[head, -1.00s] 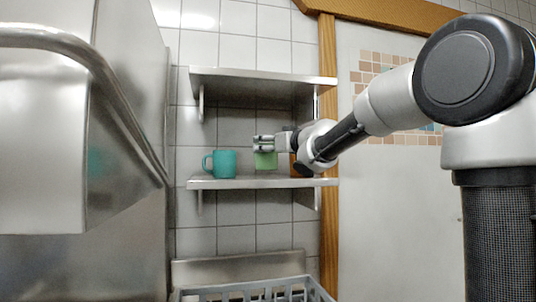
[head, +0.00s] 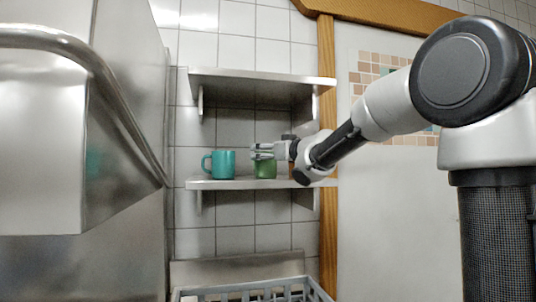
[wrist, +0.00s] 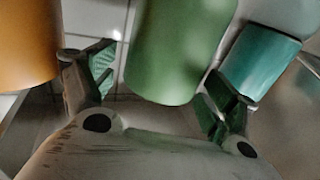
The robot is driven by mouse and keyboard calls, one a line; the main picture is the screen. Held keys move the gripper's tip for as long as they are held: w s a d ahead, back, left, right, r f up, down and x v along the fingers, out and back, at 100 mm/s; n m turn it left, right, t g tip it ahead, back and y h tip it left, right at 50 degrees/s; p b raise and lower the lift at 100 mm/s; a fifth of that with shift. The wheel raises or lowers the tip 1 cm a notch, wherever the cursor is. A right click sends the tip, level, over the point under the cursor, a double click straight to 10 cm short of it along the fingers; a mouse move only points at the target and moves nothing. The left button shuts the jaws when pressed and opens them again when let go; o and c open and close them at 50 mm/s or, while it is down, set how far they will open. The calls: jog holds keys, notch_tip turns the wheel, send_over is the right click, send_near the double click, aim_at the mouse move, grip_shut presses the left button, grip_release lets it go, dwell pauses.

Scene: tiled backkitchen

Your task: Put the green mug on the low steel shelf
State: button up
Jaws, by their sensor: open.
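The green mug (head: 265,169) stands upright on the low steel shelf (head: 240,184), to the right of a teal mug (head: 220,164). My gripper (head: 262,151) is open at the green mug's upper part and partly covers it. In the wrist view the green mug (wrist: 178,50) lies between my two spread fingers (wrist: 155,92), with a gap visible on its left side. Whether the right finger touches it I cannot tell. The green mug's handle is not visible.
An upper steel shelf (head: 262,80) hangs above. A grey crate (head: 250,290) is below. A steel appliance (head: 80,150) fills the left.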

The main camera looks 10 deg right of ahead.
jog(key=v, duration=1.2)
jog(key=s+d+f+m+g+h, duration=0.45)
jog(key=s+d+f+h, duration=0.5)
jog(key=d+f, duration=0.35)
jog(key=s+a+f+g+y, duration=0.1)
jog(key=s+f+g, duration=0.3)
jog(key=s+f, duration=0.4)
jog(key=s+a+f+g+y, duration=0.1)
jog(key=s+f+g, duration=0.3)
jog(key=s+f, duration=0.5)
jog(key=s+a, duration=0.1)
jog(key=s, duration=0.3)
jog(key=shift+s, duration=0.25)
jog(key=shift+a+f+y, duration=0.1)
jog(key=shift+y, duration=0.15)
